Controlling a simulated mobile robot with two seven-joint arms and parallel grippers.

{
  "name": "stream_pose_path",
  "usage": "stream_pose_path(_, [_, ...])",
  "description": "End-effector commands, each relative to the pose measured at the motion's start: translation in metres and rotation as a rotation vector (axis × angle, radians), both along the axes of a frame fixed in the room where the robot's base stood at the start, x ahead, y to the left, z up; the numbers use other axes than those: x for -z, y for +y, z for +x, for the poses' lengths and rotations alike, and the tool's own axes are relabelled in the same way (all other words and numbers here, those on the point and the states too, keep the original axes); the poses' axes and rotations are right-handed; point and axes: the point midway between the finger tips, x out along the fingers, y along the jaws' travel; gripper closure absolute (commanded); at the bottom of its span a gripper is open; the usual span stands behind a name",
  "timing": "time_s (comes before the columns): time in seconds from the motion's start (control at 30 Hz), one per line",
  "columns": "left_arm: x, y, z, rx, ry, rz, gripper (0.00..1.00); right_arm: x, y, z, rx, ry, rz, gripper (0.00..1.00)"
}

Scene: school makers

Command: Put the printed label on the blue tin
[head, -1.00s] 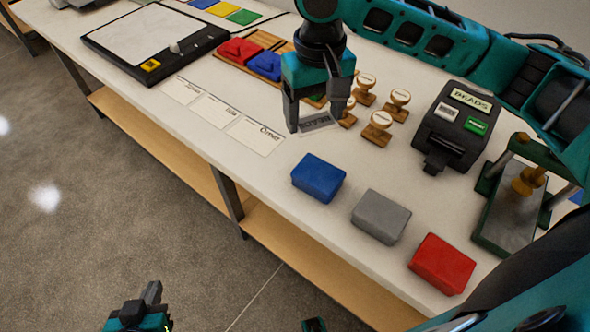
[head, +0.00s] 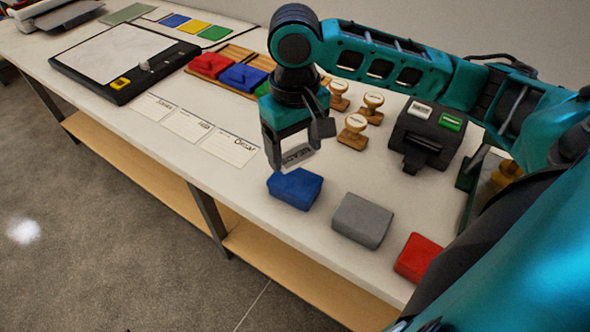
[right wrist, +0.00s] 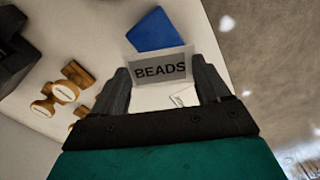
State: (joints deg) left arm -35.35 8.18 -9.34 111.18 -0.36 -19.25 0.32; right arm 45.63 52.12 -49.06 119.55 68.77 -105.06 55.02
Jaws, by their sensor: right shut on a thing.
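The blue tin (head: 295,188) stands on the table at the left end of a row with a grey tin (head: 362,219) and a red tin (head: 418,257). My right gripper (head: 291,161) is shut on the printed label (head: 298,155), just behind and above the blue tin. In the right wrist view the label (right wrist: 161,66) reads "BEADS" and spans between the fingertips. The blue tin (right wrist: 153,29) shows just beyond it there, partly hidden by the label. I cannot tell whether the label touches the tin. My left gripper is out of view.
A black label printer (head: 427,134) stands to the right, its screen area partly visible. Several wooden stamps (head: 353,133) stand behind the gripper. Paper cards (head: 188,124) lie to the left. The table's front edge runs close to the tins.

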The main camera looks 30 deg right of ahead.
Motion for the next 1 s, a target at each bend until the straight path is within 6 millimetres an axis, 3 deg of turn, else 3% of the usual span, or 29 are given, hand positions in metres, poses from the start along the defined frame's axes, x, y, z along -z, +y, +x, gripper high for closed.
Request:
stream_pose_path(0.17, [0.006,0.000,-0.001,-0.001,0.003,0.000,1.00,0.016,0.000,0.000,0.001,0.002,-0.001,0.52])
stream_pose_path(0.43, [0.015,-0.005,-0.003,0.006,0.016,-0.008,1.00,0.060,0.000,0.000,0.000,0.002,-0.001,0.52])
stream_pose_path(1.0, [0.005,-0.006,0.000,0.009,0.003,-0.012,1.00,0.072,0.000,-0.002,0.001,0.006,-0.001,0.52])
